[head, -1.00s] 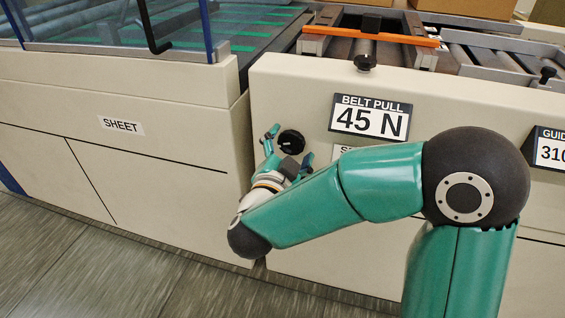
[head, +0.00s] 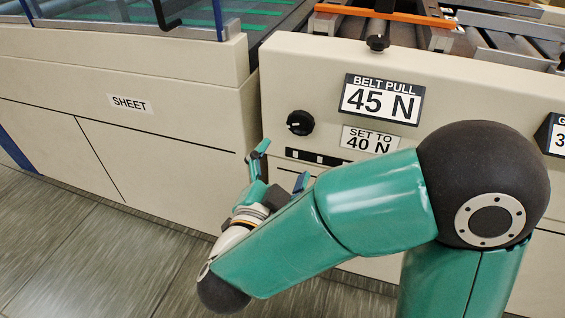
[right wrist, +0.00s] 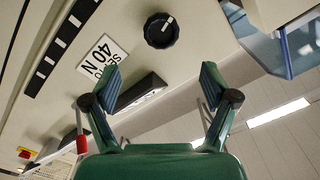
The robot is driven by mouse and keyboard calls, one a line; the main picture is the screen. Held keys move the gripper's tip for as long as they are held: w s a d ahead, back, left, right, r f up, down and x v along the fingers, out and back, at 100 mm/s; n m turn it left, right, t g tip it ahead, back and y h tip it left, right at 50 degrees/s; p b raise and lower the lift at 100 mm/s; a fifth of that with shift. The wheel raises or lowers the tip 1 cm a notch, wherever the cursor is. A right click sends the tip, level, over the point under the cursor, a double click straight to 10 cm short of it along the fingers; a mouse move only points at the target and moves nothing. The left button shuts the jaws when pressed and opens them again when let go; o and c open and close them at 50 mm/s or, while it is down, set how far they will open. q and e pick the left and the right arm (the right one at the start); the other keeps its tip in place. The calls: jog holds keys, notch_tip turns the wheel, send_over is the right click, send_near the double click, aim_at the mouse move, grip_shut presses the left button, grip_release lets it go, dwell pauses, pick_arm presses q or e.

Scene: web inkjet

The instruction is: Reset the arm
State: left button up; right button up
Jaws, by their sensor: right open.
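My right arm (head: 370,205) reaches in from the lower right of the head view, bent at a dark elbow joint. Its gripper (head: 279,168) is open and empty, below and left of a black knob (head: 300,122) on the beige machine panel. In the right wrist view the two fingers (right wrist: 160,85) stand wide apart with nothing between them. The knob (right wrist: 161,30) shows there beyond the fingertips, apart from them, with a white pointer mark. My left gripper is not in view.
The panel bears a "BELT PULL 45 N" display (head: 381,99) and a "SET TO 40 N" label (head: 370,140). A beige cabinet with a "SHEET" label (head: 130,104) stands left. Rollers and an orange bar (head: 385,16) lie on top. Grey floor (head: 100,250) is clear at lower left.

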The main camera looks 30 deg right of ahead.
jog(key=w+d+f+n+g, duration=0.1)
jog(key=d+f, duration=0.2)
jog(key=f, duration=0.3)
jog(key=w+d+f+n+g+y, duration=0.1)
jog(key=w+d+f+n, duration=0.15)
jog(key=f, duration=0.35)
jog(key=d+f+g, duration=0.1)
jog(key=d+f, duration=0.3)
jog(key=f, duration=0.3)
notch_tip(320, 180, down, 12)
jog(key=a+n+y, duration=0.1)
jog(key=n+y, duration=0.2)
jog(key=y, duration=0.2)
jog(key=s+a+f+n+g+y, duration=0.2)
jog(key=s+a+f+y, duration=0.15)
jog(key=a+f, duration=0.2)
jog(key=s+a+f+n+g+y, duration=0.1)
jog(key=s+a+f+n+y, duration=0.2)
jog(key=f, duration=0.4)
jog(key=s+a+f+n+g+y, duration=0.1)
jog(key=s+a+n+g+y, duration=0.35)
jog(key=s+a, duration=0.5)
notch_tip(320, 180, up, 33)
jog(key=p, duration=3.3)
jog(key=shift+w+a+y, duration=0.25)
jog(key=shift+w+y, duration=0.15)
